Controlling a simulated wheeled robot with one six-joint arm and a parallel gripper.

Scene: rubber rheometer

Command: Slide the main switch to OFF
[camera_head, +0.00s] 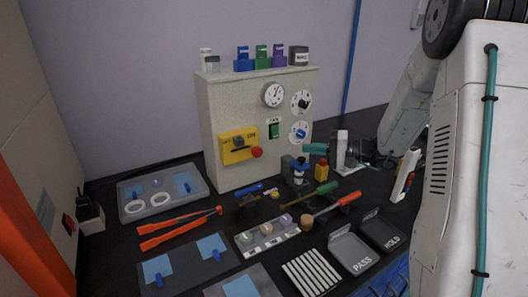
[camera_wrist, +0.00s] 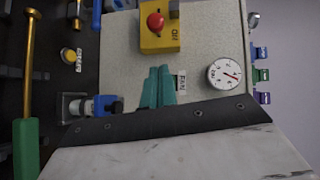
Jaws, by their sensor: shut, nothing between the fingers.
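The main switch is a yellow plate (camera_head: 228,157) on the front of the beige cabinet, with a dark slider block (camera_head: 238,141) and a red knob (camera_head: 257,152) at its lower right. In the wrist view the yellow plate (camera_wrist: 158,42) is near the top, with the red knob (camera_wrist: 155,21) on it and a grey block (camera_wrist: 174,9) cut by the frame edge. Small lettering on the plate is too unclear to read surely. My gripper (camera_head: 306,148) has teal fingers, shut and empty, pointing left in front of the cabinet. In the wrist view the fingertips (camera_wrist: 158,70) sit below the plate, apart from it.
A green rocker switch (camera_head: 274,130), a gauge (camera_head: 273,94) and two dials (camera_head: 300,102) are on the cabinet front. A blue-topped device (camera_head: 296,168) and a yellow-red block (camera_head: 321,169) stand below my fingers. Tools and trays (camera_head: 352,252) crowd the dark table.

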